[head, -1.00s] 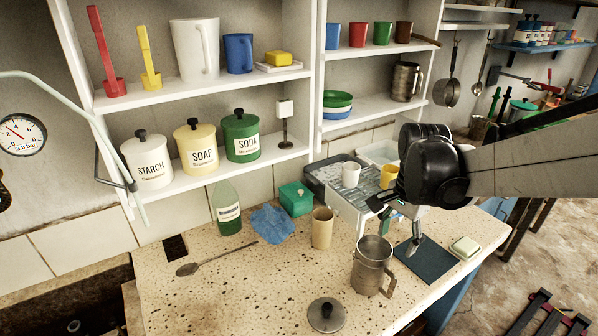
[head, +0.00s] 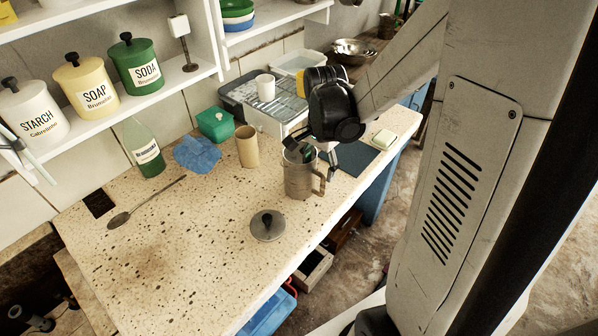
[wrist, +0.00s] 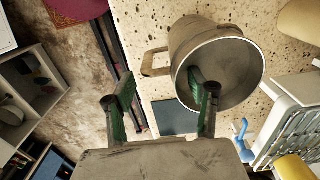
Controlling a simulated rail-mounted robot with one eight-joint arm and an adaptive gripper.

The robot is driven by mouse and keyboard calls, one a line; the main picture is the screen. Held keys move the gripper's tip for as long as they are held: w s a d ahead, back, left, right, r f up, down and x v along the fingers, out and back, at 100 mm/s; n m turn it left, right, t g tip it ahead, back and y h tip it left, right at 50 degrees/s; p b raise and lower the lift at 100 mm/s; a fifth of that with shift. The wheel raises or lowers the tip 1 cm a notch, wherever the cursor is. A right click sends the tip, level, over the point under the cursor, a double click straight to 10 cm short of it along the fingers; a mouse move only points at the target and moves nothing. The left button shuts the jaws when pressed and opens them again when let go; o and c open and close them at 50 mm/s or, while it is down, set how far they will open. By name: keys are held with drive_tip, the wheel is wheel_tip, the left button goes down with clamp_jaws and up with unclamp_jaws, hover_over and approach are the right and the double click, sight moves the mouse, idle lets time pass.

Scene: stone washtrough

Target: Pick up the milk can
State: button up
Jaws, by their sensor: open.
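The milk can (head: 299,183) is a worn grey metal can standing upright and open on the speckled stone counter, its handle on the right side in the head view. In the wrist view the can (wrist: 190,38) shows its open mouth, with the handle to the left. My gripper (wrist: 150,88) is open and empty at the can's top. One green finger overlaps the mouth, seemingly inside the rim; the other is outside, on the handle side. In the head view my gripper (head: 300,152) partly hides the rim. Contact cannot be told.
A round metal lid (head: 267,225) lies in front of the can. A tan cup (head: 246,147) stands behind it to the left. A drying rack (head: 272,98) with a white cup, a dark mat (head: 352,158) and soap (head: 384,139) are nearby. The counter's left part is mostly clear.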

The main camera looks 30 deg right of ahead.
sight(319, 174)
drive_tip(key=shift+s+f, duration=0.2)
drive_tip(key=shift+f, duration=2.05)
clamp_jaws()
